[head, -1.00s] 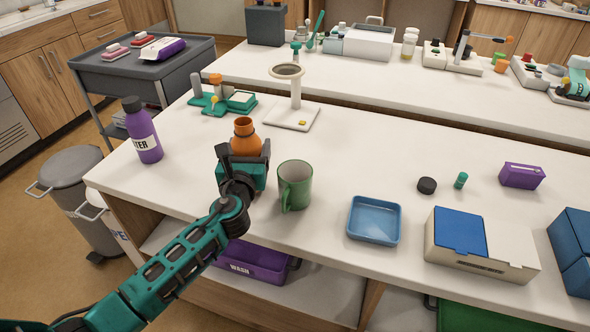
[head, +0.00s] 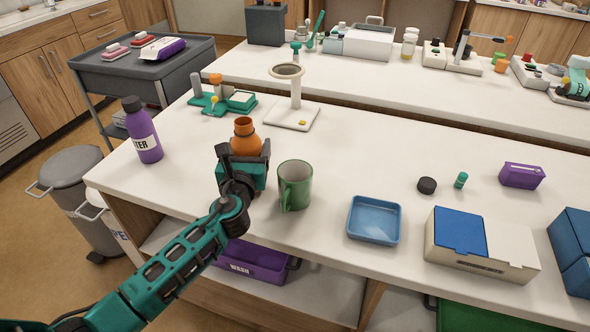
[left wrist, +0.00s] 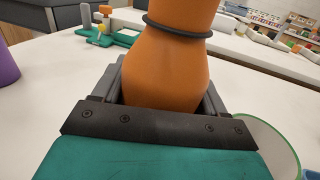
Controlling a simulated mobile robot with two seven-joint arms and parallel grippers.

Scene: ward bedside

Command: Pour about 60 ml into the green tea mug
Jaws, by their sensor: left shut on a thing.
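The green mug (head: 295,186) stands upright on the white counter, its handle toward the front. Its rim shows at the lower right of the left wrist view (left wrist: 268,140). My left gripper (head: 246,158) is just left of the mug and shut on an orange bottle (head: 244,135). The bottle is upright with an open neck and a dark ring around it. In the left wrist view the orange bottle (left wrist: 168,65) sits between the jaws, its lower part hidden by the gripper. The inside of the mug is mostly hidden. My right gripper is not in view.
A purple water bottle (head: 143,132) stands at the left. A ring stand (head: 294,112) is behind the orange bottle. A blue tray (head: 374,220) lies right of the mug, with a black cap (head: 427,186) beyond it. The counter between mug and cap is clear.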

